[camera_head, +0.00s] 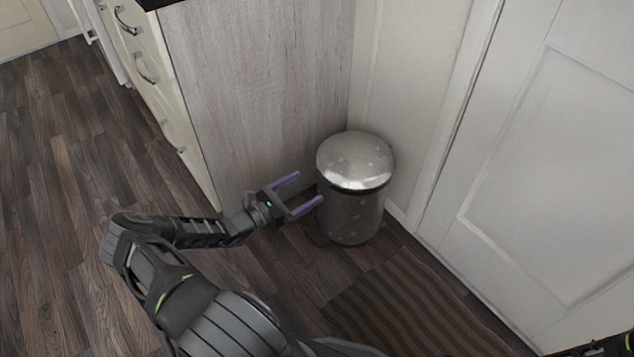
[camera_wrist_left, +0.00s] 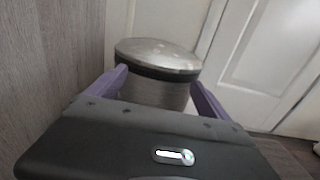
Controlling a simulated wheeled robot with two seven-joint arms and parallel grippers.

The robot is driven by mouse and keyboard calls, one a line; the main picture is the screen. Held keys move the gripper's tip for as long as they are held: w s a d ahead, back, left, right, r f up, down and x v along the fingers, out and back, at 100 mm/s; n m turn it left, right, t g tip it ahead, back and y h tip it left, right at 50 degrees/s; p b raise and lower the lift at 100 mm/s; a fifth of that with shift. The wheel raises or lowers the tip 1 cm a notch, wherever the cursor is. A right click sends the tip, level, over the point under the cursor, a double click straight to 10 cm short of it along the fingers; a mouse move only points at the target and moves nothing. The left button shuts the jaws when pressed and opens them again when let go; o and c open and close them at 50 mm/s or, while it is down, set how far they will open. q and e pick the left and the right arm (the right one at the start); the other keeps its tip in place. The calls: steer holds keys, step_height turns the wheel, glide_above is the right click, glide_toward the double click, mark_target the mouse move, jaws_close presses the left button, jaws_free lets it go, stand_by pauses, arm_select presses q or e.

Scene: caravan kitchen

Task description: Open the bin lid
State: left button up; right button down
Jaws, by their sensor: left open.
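A round metal bin (camera_head: 350,218) stands upright on the floor in the corner between the cabinet side and the wall. Its domed silver lid (camera_head: 356,160) is closed, with a dark band under its rim. A dark pedal-like piece (camera_head: 319,238) shows low at the bin's left. My left gripper (camera_head: 310,191) is open and empty, its two purple fingers pointing at the bin's left side just below the lid. In the left wrist view the bin (camera_wrist_left: 155,93) and lid (camera_wrist_left: 158,54) show beyond and between the open fingers. I cannot tell whether a fingertip touches the bin. My right gripper is not in view.
A wood-grain cabinet side (camera_head: 255,90) rises behind the gripper, with drawers (camera_head: 150,75) at its left. A white door (camera_head: 550,170) is at the right. A striped mat (camera_head: 420,310) lies before the bin. The wooden floor (camera_head: 60,200) at left is clear.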

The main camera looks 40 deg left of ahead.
arm_select(q)
steer(key=b+x, duration=0.1)
steer(key=x, duration=0.4)
steer(key=shift+w, duration=0.1)
jaws_close()
stand_by(0.9)
